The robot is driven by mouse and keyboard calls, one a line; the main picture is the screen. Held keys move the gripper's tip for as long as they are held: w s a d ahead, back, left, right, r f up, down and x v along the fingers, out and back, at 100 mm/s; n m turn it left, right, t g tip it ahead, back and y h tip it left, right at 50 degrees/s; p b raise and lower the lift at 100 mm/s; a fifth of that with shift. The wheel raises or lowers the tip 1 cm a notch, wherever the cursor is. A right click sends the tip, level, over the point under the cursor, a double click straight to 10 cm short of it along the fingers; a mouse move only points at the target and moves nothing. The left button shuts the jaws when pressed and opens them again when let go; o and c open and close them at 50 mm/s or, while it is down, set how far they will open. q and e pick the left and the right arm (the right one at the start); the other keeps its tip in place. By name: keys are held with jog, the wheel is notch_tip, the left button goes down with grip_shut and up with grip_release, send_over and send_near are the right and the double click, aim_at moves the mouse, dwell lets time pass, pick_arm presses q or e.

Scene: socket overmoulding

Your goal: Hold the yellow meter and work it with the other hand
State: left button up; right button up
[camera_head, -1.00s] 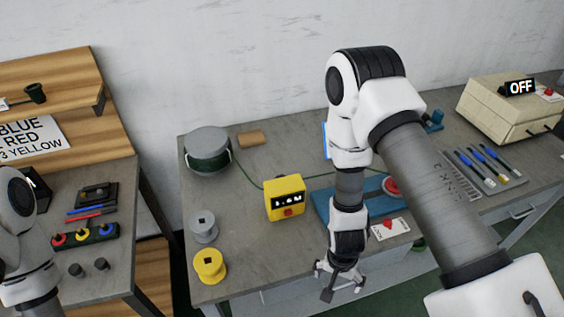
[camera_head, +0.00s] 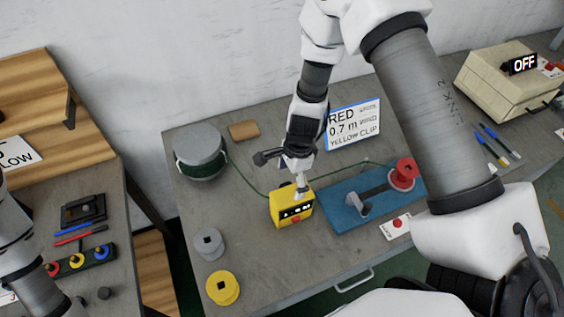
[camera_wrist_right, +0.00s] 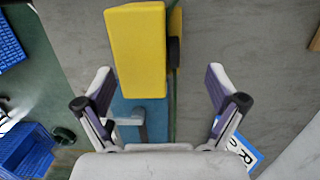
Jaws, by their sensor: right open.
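The yellow meter (camera_head: 292,210) stands upright on the grey workbench, with a dark display and a red button on its front. It also shows from above in the right wrist view (camera_wrist_right: 137,50). My right gripper (camera_head: 285,172) is above and just behind the meter, pointing down. In the right wrist view my right gripper (camera_wrist_right: 158,82) has its two fingers spread wide, one on each side of the meter's line, and nothing is between them. My left arm shows at the left edge of the head view, but its gripper is out of frame.
A green wire runs from a large spool (camera_head: 200,150) behind the meter. Grey (camera_head: 208,244) and yellow (camera_head: 223,287) spools stand front left. A sign (camera_head: 353,124) stands behind.

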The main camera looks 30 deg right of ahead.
aim_at(292, 201)
jog(key=s+f+b, duration=0.1)
jog(key=s, duration=0.1)
jog(key=s+f+b, duration=0.1)
jog(key=f, duration=0.1)
jog(key=shift+s+a+f, duration=0.15)
jog(key=shift+s+f, duration=0.05)
jog(key=shift+s, duration=0.15)
jog(key=f, duration=0.1)
jog(key=w+f+b, duration=0.1)
jog(key=f, duration=0.1)
jog(key=shift+w+a+f+b, duration=0.25)
jog(key=shift+a+b, duration=0.05)
jog(key=shift+b, duration=0.05)
jog(key=shift+w+f, duration=0.1)
jog(key=shift+w, duration=0.05)
jog(key=shift+s+r, duration=0.3)
jog(key=shift+s, duration=0.05)
jog(key=shift+c, duration=0.4)
jog(key=shift+s+r, duration=0.1)
jog(key=shift+s, duration=0.05)
jog(key=c, duration=1.3)
jog(key=o, duration=0.8)
jog(key=shift+c, duration=0.2)
pick_arm(q)
jog(key=s+f, duration=0.2)
jog(key=f, duration=0.1)
jog(key=shift+s+f, duration=0.15)
jog(key=shift+s, duration=0.05)
pick_arm(e)
jog(key=c, duration=0.6)
